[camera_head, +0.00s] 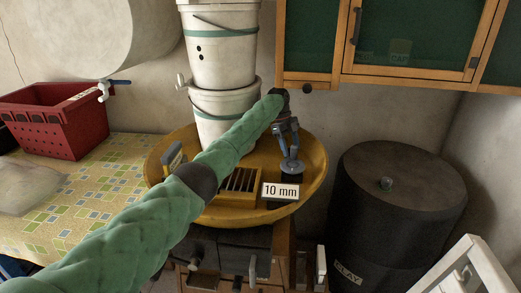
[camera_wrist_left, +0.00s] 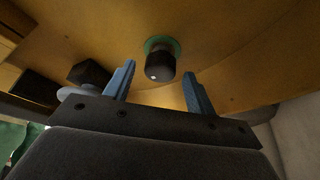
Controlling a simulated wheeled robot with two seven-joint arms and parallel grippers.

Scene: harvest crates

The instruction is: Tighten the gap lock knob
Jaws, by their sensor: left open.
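My left gripper (camera_head: 290,165) reaches over the round yellow pan (camera_head: 315,172), behind a white "10 mm" label (camera_head: 281,191). In the left wrist view its two blue fingers are open and apart. A short black knob (camera_wrist_left: 160,66) with a green ring at its base shows between and beyond the fingertips, in front of a yellow surface. I cannot tell how close the fingers are to it. A second dark knob (camera_wrist_left: 90,73) with a grey disc is left of the fingers. I cannot tell which is the gap lock knob. My right gripper is not in view.
White stacked buckets (camera_head: 222,55) stand behind the pan, and a slotted yellow grate (camera_head: 238,181) is in it. A wooden cabinet (camera_head: 400,80) hangs above right. A dark barrel (camera_head: 395,215) stands right. A red crate (camera_head: 62,125) sits on the patterned table (camera_head: 125,165).

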